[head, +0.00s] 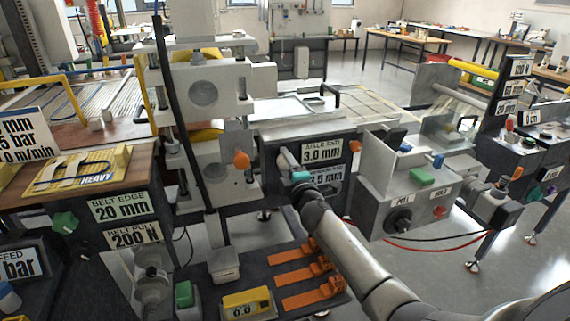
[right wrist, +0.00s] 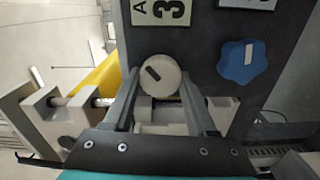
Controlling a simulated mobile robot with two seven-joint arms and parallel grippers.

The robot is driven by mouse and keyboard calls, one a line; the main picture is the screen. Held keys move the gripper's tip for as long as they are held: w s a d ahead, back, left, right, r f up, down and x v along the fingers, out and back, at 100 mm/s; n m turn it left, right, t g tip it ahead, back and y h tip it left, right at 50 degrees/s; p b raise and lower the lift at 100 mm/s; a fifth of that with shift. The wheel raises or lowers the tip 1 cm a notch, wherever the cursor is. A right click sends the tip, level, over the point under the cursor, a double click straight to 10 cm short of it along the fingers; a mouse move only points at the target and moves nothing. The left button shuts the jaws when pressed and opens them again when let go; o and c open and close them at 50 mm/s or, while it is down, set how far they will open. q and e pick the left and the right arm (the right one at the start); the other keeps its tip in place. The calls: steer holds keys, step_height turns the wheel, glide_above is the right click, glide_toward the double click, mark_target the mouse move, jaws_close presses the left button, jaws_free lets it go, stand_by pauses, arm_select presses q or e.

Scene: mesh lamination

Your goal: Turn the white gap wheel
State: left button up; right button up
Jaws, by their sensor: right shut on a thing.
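The white gap wheel (right wrist: 160,75) is a round white knob with a short black mark on its face, in the right wrist view. It sits on the front of the dark machine panel. My right gripper (right wrist: 158,88) has a finger on each side of the wheel and is shut on it. In the head view my right gripper (head: 291,168) reaches the panel from below right, beside the 3.0 mm label (head: 322,151). The wheel is mostly hidden there by the gripper. My left gripper is not in view.
A blue star-shaped knob (right wrist: 239,62) is on the same panel, right of the wheel. An orange knob (head: 241,159) sits to the left in the head view. A grey control box (head: 408,190) stands close to the right of my arm. Orange clamps (head: 312,294) lie below.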

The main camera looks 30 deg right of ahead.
steer(key=o, duration=1.4)
steer(key=shift+c, duration=0.2)
steer(key=shift+s, duration=0.1)
steer(key=p+v, duration=0.2)
steer(key=v, duration=1.3)
steer(key=shift+s+d, duration=0.1)
